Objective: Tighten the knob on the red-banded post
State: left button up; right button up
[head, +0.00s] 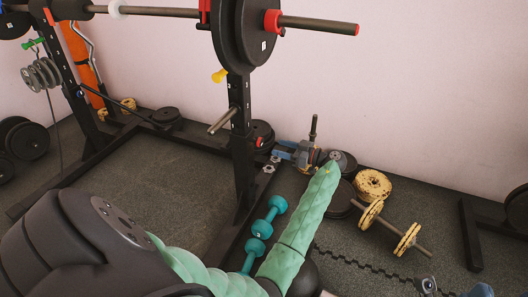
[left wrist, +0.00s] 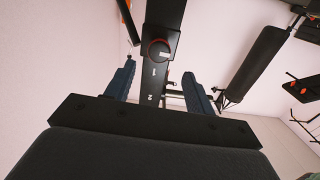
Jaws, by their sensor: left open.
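A black upright post (head: 243,155) stands near the middle of the head view. A small red part (head: 259,142) shows at its right side, and a yellow knob (head: 220,75) sticks out higher up on its left. My left gripper (head: 294,150), with blue fingers, is open and empty to the right of the post. In the left wrist view a black post (left wrist: 155,75) rises between the spread fingers (left wrist: 158,88). On it is a dark round part with a red ring (left wrist: 158,50). The fingers look apart from it. My right gripper is not clearly seen.
A loaded barbell (head: 315,25) crosses above. Teal dumbbells (head: 262,228) lie beside the post's foot. Yellow plates (head: 373,184) and a small loaded bar (head: 390,230) lie by the wall at right. Another post (head: 72,75) has a green knob (head: 33,43).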

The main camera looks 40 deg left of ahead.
aim_at(262, 142)
pick_arm(q)
jog(key=b+x, duration=0.1)
jog(key=x, duration=0.6)
jog(key=shift+a+r, duration=0.1)
jog(key=shift+a, duration=0.3)
jog(key=shift+s, duration=0.1)
jog(key=c, duration=0.9)
